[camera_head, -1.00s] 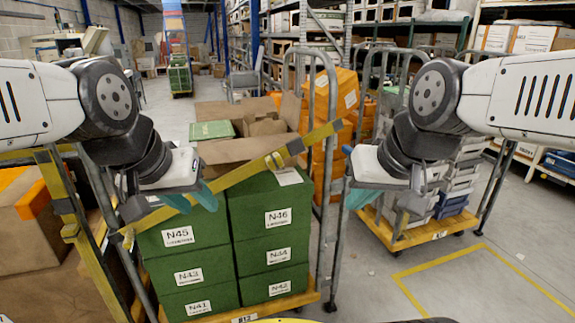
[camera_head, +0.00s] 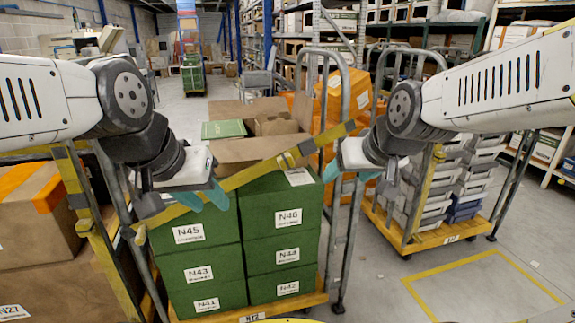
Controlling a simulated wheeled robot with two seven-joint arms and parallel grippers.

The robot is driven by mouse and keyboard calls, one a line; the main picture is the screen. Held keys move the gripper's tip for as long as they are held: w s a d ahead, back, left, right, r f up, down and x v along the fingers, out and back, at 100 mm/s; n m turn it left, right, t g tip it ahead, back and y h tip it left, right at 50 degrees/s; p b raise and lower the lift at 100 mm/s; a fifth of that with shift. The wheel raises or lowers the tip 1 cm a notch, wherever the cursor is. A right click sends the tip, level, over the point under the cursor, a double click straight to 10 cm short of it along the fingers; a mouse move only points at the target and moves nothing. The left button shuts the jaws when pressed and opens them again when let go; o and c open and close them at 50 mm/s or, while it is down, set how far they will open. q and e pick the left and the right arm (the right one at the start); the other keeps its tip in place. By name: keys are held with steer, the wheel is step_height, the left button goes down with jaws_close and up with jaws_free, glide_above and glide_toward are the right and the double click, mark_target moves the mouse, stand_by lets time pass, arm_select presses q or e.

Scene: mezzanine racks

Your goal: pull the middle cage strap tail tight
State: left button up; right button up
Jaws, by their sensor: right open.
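The middle cage (camera_head: 334,215) stands in front of me, loaded with green boxes (camera_head: 287,244). A yellow strap (camera_head: 240,179) runs across its front, rising to the right. A buckle (camera_head: 287,160) sits on the strap. Beyond it the strap tail (camera_head: 334,136), with a dark patch, sticks up to the right and ends near the cage's right post. My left gripper (camera_head: 203,197) looks open, its teal fingers at the strap's lower left part. Whether the strap lies between them is unclear. My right gripper (camera_head: 349,174) is open and empty, just below and right of the tail end.
An open cardboard box (camera_head: 248,151) sits on top of the green boxes. A left cage (camera_head: 88,230) holds brown boxes (camera_head: 32,222). A right cage (camera_head: 455,232) with grey crates stands beyond my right arm. Yellow floor lines (camera_head: 480,258) mark clear floor at the right.

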steer(key=w+a+f+n+t, duration=0.1)
steer(key=w+a+f+t, duration=0.1)
steer(key=w, duration=0.6)
steer(key=w+a+f+n+t, duration=0.2)
steer(key=w+a+f, duration=0.1)
steer(key=w, duration=0.5)
steer(key=n+t+y, duration=0.2)
steer(key=n+t, duration=0.1)
steer(key=t, duration=0.2)
glide_toward(287, 165)
steer(key=w, duration=0.3)
steer(key=x, duration=0.7)
steer(key=shift+w+a, duration=0.1)
steer(key=shift+a, duration=0.25)
jaws_close()
